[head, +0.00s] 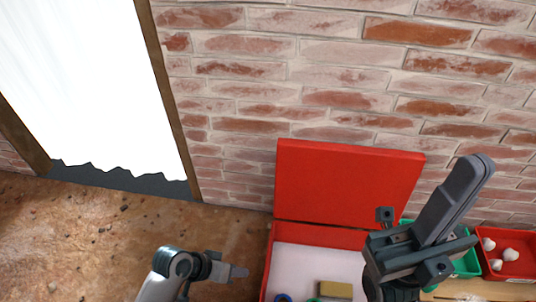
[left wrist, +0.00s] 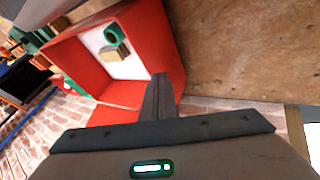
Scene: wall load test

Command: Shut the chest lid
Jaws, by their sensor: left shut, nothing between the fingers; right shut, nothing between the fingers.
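The red chest (head: 268,262) stands against the brick wall in the head view. Its red lid (head: 345,183) is up, leaning back toward the wall, and the pale inside shows. A tan block (head: 335,289) and a blue round thing (head: 283,298) lie inside, cut by the frame's bottom. My left gripper (head: 240,271) is shut and empty, just left of the chest. In the left wrist view its closed fingers (left wrist: 160,82) overlap the chest (left wrist: 152,40), with the tan block (left wrist: 114,53) and a green ring (left wrist: 113,35) inside. My right gripper (head: 480,168) is shut and empty, raised at the chest's right, hiding part of it.
A green tray (head: 468,264) and a red tray (head: 515,266) with several white lumps sit right of the chest on a wooden surface (head: 470,288). Brown, stony ground (head: 80,240) is clear on the left. A bright wood-framed opening (head: 90,80) is in the wall.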

